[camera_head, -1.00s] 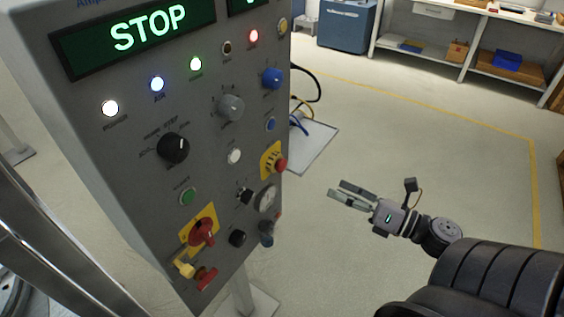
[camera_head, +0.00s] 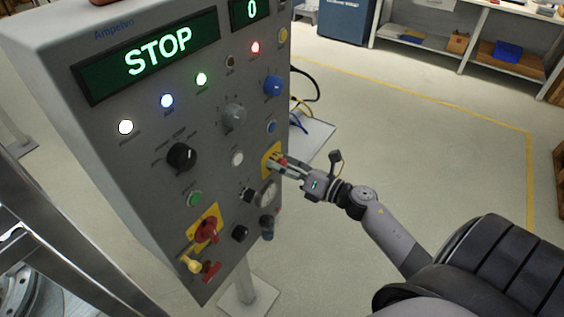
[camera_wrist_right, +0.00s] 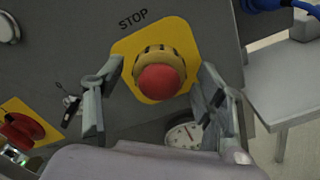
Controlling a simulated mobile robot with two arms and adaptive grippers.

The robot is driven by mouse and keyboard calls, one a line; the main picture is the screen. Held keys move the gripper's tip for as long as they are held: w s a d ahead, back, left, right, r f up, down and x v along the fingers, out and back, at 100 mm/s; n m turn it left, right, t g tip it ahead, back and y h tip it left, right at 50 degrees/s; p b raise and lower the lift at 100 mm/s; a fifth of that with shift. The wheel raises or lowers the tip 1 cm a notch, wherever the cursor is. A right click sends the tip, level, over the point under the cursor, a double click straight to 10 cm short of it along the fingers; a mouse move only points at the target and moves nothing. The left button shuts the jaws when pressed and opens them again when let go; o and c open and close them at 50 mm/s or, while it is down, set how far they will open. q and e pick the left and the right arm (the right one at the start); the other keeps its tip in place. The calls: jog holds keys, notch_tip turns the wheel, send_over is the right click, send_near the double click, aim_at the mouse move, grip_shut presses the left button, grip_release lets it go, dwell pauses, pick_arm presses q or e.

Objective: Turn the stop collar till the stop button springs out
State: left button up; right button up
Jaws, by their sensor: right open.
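The red stop button (camera_wrist_right: 160,83) is in the right wrist view, on a ribbed yellowish collar (camera_wrist_right: 152,54). Behind it is a yellow plate (camera_wrist_right: 180,32) under the word STOP. My right gripper (camera_wrist_right: 163,92) is open, one finger on each side of the button, with gaps visible; I cannot tell if either finger touches the collar. In the head view my right gripper (camera_head: 276,167) is at the yellow plate (camera_head: 266,158) on the panel's right side and hides most of the button. My left gripper is not in view.
The grey control panel (camera_head: 120,180) shows STOP on its display (camera_head: 150,55). Close by are a gauge (camera_wrist_right: 184,135), a red rotary switch on a yellow plate (camera_head: 205,230) and several knobs. A small table (camera_wrist_right: 283,80) stands to the right. Open floor (camera_head: 420,130) lies right of the panel.

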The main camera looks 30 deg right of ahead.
jog(key=c, duration=1.2)
jog(key=shift+o, duration=0.2)
jog(key=shift+m, duration=0.4)
jog(key=m+p, duration=0.2)
jog(key=m, duration=0.2)
jog(key=shift+r+m, duration=0.1)
jog(key=shift+m, duration=0.2)
jog(key=m+p, duration=0.1)
jog(key=m, duration=0.3)
jog(key=shift+p, duration=0.4)
jog(key=shift+m, duration=0.3)
